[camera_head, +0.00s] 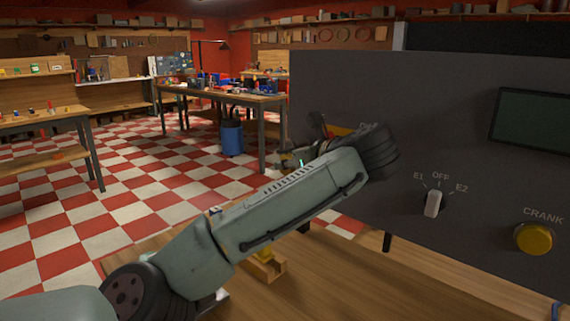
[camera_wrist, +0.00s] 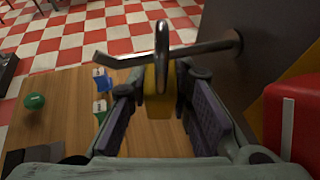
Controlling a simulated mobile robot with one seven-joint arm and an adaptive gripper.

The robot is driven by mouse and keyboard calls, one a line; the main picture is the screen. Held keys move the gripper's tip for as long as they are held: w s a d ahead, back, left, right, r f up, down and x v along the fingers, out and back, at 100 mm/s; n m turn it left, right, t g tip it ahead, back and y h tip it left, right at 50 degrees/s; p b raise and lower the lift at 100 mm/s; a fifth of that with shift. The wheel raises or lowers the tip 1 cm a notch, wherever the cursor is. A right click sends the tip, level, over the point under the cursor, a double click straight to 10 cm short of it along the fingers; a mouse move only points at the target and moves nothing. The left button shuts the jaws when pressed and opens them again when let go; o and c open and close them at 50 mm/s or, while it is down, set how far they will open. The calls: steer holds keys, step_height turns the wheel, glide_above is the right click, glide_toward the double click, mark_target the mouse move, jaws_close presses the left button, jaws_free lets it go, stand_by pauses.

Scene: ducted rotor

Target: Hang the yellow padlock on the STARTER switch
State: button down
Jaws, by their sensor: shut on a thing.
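The yellow padlock (camera_wrist: 157,105) is between the purple-padded fingers of my gripper (camera_wrist: 160,110) in the wrist view, and the gripper is shut on it. Its grey shackle (camera_wrist: 162,38) points up and shows nearly edge-on. A bent metal rod (camera_wrist: 205,46) runs across at the shackle; I cannot tell whether it passes through the loop or behind it. A red block (camera_wrist: 291,120) is to the right, by a yellow plate (camera_wrist: 304,64).
The dark panel (camera_head: 440,110) fills the right, with a selector knob (camera_head: 433,203) and yellow CRANK button (camera_head: 534,239). The wooden table (camera_wrist: 62,88) below holds a green ball (camera_wrist: 34,101), a blue item (camera_wrist: 102,80) and a green item (camera_wrist: 101,109).

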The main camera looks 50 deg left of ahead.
steer(key=c, duration=1.4)
jaws_free()
steer(key=shift+s, duration=0.1)
steer(key=shift+o, duration=0.2)
steer(key=shift+f, duration=0.1)
steer(key=v, duration=0.8)
